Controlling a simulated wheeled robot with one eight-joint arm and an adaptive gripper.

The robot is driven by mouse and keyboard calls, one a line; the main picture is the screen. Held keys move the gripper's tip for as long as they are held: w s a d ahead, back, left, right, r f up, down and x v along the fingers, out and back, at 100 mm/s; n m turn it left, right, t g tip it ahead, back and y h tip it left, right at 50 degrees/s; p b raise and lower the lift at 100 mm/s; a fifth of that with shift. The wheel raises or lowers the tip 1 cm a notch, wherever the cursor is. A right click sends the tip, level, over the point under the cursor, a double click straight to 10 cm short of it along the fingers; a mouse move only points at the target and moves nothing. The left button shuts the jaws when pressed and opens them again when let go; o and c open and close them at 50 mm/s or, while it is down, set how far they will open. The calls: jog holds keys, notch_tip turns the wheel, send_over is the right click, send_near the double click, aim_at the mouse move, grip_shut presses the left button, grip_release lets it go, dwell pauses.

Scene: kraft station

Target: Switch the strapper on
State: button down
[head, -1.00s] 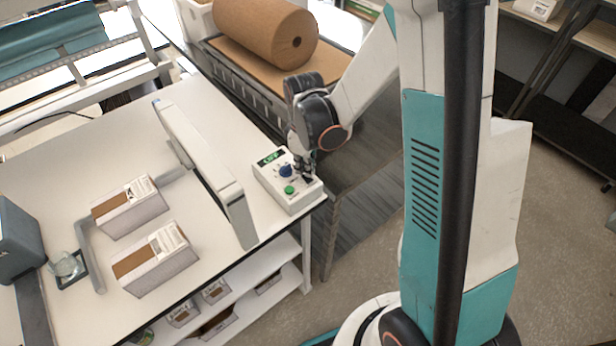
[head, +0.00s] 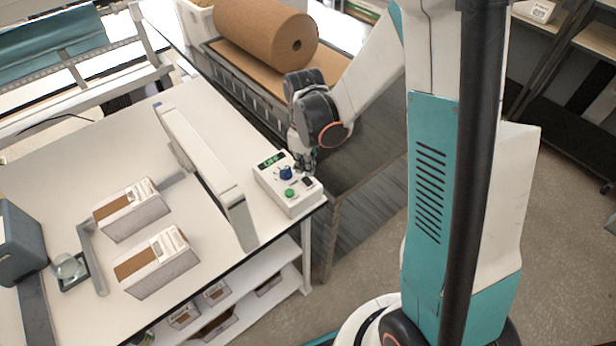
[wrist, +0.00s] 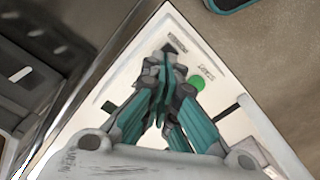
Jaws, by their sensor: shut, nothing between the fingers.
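The strapper's white control box (head: 274,191) sits at the table's near right corner. It has a lit green display (head: 271,160), too small to read surely, a blue knob (head: 285,173), a green button (head: 289,193) and a black switch (head: 307,181). The strapper's pale arch (head: 205,170) stands left of it. My gripper (head: 305,170) is shut and empty, just above and behind the black switch. In the wrist view my fingertips (wrist: 168,62) are beside the dark switch (wrist: 169,47), with the green button (wrist: 197,83) to their right. Whether they touch cannot be told.
Two labelled boxes (head: 132,212) (head: 158,265) lie on the white table (head: 85,160), left of the arch. A grey device (head: 20,245) and a small glass dish (head: 68,267) are at the far left. A large brown roll (head: 265,35) lies behind my gripper.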

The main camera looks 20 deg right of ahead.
aim_at(306, 179)
jog(key=shift+r+p, duration=1.2)
jog(key=shift+r, duration=1.05)
jog(key=s+r+m+t+b, duration=0.1)
jog(key=s+m+t+b, duration=0.6)
jog(key=s+b, duration=0.8)
jog(key=m+b, duration=0.2)
jog(key=shift+r+m+b, duration=0.2)
jog(key=shift+m+b, duration=0.1)
